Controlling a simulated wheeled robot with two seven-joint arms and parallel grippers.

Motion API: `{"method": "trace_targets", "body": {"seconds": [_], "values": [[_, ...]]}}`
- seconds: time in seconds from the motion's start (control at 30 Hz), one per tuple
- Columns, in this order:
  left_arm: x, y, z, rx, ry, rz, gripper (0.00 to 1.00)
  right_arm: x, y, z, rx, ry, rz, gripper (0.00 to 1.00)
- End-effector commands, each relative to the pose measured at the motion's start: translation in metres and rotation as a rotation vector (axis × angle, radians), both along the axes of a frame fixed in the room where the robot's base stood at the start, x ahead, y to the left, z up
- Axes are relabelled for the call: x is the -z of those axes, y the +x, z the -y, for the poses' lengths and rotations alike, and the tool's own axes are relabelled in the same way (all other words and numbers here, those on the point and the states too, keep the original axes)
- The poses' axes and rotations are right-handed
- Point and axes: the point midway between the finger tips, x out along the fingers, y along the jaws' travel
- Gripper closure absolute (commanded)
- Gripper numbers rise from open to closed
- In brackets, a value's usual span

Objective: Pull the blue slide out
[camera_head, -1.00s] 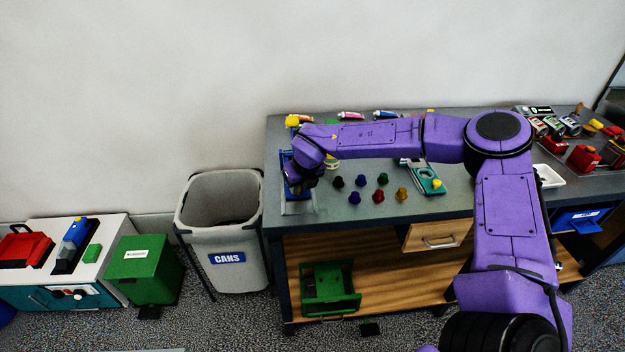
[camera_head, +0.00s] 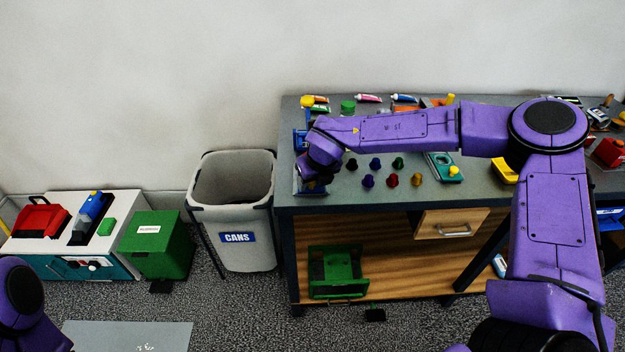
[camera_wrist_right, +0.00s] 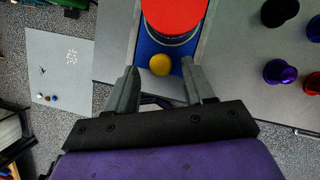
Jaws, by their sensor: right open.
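The blue slide (camera_wrist_right: 150,48) lies in a grey frame at the left end of the table. It has a round yellow knob (camera_wrist_right: 160,65), and a red round piece (camera_wrist_right: 175,14) stands behind the knob. In the head view a blue part of it (camera_head: 300,142) shows beside my right wrist; my arm hides much of the rest. My right gripper (camera_wrist_right: 160,80) is open, its two fingers on either side of the knob's near side, with nothing visibly clamped. It shows dark in the head view (camera_head: 312,182). My left gripper is out of view; part of my left arm shows at the lower left.
Several small coloured knobs (camera_head: 391,180) stand right of my right gripper. A teal fixture (camera_head: 442,168) lies beyond them. The grey CANS bin (camera_head: 233,210) stands left of the table. A green box (camera_head: 158,245) is further left. Floor before the bin is clear.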

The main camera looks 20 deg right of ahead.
Motion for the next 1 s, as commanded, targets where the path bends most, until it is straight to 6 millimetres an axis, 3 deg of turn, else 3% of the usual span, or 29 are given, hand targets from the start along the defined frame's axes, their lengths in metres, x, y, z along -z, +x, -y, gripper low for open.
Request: {"method": "trace_targets", "body": {"seconds": [0.4,0.5,1.0], "values": [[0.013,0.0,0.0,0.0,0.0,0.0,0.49,-0.078,-0.031,-0.003,-0.004,0.001,0.002,0.47],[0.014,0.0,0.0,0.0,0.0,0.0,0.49,-0.09,-0.035,-0.003,-0.004,-0.001,0.001,0.47],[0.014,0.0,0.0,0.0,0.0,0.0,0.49,-0.095,-0.038,-0.003,-0.005,-0.001,-0.003,0.47]]}}
